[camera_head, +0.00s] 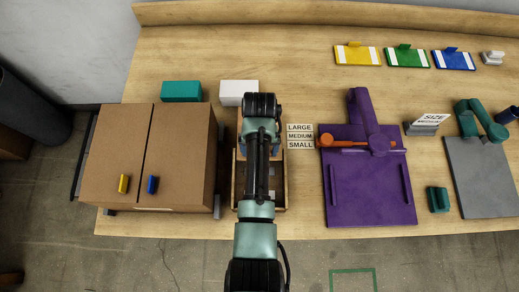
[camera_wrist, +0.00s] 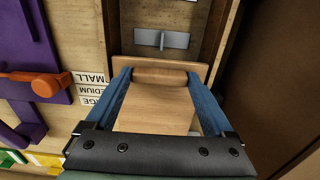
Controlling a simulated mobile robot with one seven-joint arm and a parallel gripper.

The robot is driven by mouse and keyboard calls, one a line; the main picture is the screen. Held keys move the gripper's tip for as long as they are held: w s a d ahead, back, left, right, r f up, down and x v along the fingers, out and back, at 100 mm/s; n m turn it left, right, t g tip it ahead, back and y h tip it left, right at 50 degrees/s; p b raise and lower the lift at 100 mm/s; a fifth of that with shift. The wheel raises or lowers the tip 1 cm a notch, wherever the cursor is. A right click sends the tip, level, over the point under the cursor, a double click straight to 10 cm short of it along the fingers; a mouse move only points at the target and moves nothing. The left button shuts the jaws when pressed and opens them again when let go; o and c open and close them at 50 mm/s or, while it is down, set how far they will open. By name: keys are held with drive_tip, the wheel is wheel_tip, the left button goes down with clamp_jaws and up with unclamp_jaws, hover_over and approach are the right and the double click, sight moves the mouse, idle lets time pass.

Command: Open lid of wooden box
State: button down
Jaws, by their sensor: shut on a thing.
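The wooden box (camera_head: 286,194) stands at the table's front edge, left of the label strips, in the head view. My arm hides much of it. In the wrist view its inside (camera_wrist: 140,45) is partly open to view, with a grey cross-shaped piece in it. The lid (camera_wrist: 150,115) is a light wooden panel with a rounded bar handle (camera_wrist: 160,76). My gripper (camera_wrist: 161,78) has its two blue fingers at the ends of this handle, shut on it. The lid's far part is hidden behind my gripper. How far the lid has moved I cannot tell.
A brown cabinet (camera_head: 180,150) stands close on the left. White and teal blocks (camera_head: 181,91) lie behind. Size labels (camera_head: 300,136) and a purple board (camera_head: 370,195) with an orange piece (camera_head: 343,142) are on the right.

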unclamp_jaws()
drive_tip(key=shift+s, duration=0.1)
drive_tip(key=shift+r, duration=0.15)
wheel_tip(320, 180, up, 13)
idle(0.4)
drive_tip(key=shift+f, duration=0.2)
